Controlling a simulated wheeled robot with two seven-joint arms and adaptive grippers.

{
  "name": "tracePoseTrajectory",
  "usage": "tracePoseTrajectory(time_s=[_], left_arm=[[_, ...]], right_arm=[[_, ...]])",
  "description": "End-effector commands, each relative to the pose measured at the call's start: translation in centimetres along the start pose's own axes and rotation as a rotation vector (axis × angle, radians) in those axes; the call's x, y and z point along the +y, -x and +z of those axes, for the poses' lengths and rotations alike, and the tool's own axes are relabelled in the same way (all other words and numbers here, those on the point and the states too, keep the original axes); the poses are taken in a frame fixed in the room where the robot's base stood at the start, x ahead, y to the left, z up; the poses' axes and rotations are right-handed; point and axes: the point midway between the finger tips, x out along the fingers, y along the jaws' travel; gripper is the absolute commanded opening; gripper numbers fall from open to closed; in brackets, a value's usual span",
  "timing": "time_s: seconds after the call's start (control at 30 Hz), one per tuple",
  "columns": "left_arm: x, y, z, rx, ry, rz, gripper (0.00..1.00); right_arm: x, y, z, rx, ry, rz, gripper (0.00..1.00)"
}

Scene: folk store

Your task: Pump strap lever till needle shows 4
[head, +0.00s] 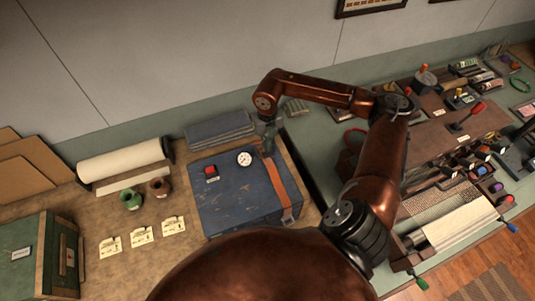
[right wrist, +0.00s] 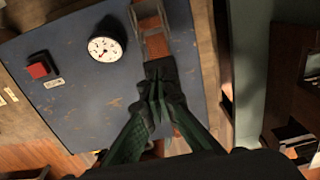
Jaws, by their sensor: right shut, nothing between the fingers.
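A blue box (head: 235,205) lies on the brown work surface, with an orange-brown strap (head: 280,185) running over its right side. A round white gauge (head: 244,159) sits on its top; it also shows in the right wrist view (right wrist: 104,49). Its needle is too small to read. A metal strap lever fitting (right wrist: 147,17) sits on the strap. My right gripper (head: 268,136) is at the back right of the box, over the strap. In the right wrist view it (right wrist: 158,72) is shut and empty, just below the fitting; whether they touch is unclear. My left gripper is out of view.
A red button (head: 211,170) is on the box top. Folded dark cloths (head: 219,130) lie behind it. Two small spools (head: 131,199), several paper tags (head: 142,235) and a white roll (head: 121,160) lie left. A green box (head: 40,255) stands front left.

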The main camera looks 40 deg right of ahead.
Motion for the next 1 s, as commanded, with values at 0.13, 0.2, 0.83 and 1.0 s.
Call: tracePoseTrajectory(time_s=[0.13, 0.2, 0.83, 1.0], left_arm=[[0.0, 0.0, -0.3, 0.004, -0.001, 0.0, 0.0], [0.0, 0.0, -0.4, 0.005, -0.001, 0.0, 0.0], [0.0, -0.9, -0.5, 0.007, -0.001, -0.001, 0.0], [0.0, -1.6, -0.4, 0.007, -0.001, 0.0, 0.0]], right_arm=[[0.0, 0.0, 0.0, 0.0, 0.0, 0.0, 0.0], [0.0, 0.0, 0.0, 0.0, 0.0, 0.0, 0.0], [0.0, -1.2, -0.2, 0.001, 0.0, -0.001, 0.0], [0.0, -2.0, -0.3, 0.001, 0.0, -0.001, 0.0]])
